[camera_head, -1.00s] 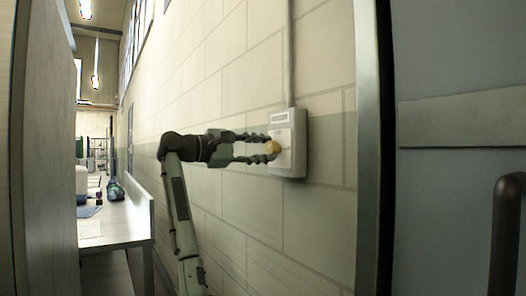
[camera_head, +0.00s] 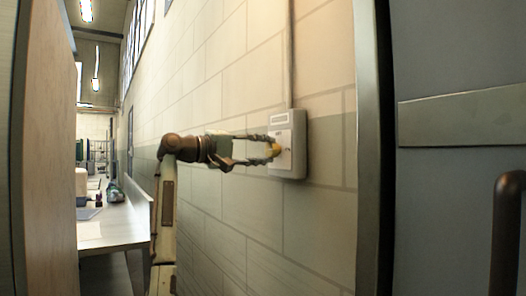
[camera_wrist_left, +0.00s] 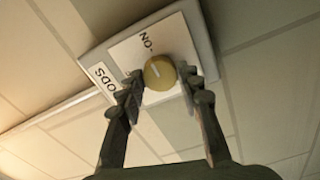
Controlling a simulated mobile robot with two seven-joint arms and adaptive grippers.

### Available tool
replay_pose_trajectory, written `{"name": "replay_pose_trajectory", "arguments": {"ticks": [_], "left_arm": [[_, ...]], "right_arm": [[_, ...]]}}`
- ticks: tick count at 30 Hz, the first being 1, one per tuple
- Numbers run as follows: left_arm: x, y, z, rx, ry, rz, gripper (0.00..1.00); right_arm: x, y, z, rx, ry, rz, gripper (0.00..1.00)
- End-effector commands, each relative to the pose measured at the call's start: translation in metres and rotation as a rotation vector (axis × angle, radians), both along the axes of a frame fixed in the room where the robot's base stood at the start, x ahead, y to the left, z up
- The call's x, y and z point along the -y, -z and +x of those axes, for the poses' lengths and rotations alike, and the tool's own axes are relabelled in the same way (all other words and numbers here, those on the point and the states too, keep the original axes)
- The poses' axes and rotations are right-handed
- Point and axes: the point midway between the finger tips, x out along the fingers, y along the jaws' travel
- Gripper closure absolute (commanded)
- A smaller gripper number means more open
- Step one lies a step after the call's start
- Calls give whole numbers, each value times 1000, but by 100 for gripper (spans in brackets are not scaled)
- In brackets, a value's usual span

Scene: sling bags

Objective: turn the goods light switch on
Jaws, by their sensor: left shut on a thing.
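The goods light switch is a pale box (camera_head: 297,160) on the block wall, with a round yellow knob (camera_head: 273,150) on its front. In the left wrist view its white plate (camera_wrist_left: 185,45) shows "ON" and part of a label ending in "ODS". My left gripper (camera_head: 270,149) is shut on the knob, one finger on each side, as the left wrist view (camera_wrist_left: 161,80) also shows. My right gripper is not in view.
A conduit (camera_head: 290,60) runs up the wall from the box. A grey door (camera_head: 455,200) with a dark handle (camera_head: 507,230) is at the right. A white table (camera_head: 112,228) with several items stands at the left, beyond a wooden panel (camera_head: 48,150).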

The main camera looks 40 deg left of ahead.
Motion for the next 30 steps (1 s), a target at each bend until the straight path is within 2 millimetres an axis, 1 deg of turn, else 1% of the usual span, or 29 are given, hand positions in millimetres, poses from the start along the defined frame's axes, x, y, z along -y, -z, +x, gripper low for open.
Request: {"name": "replay_pose_trajectory", "arguments": {"ticks": [6, 18, 19, 21, 24, 30], "left_arm": [[0, 1, 0, 11, 0, 34, 94], [0, 1, 0, 13, 0, 40, 94], [0, 1, 0, 13, 0, 40, 63], [0, 1, 0, 14, 1, 40, 54], [0, 1, 0, 14, 1, 39, 44], [0, 0, 0, 14, 0, 37, 44]], "right_arm": [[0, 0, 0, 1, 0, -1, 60], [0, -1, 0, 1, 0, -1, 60], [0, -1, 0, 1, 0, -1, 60], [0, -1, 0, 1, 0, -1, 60], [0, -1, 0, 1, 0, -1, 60], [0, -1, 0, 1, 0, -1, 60]]}}
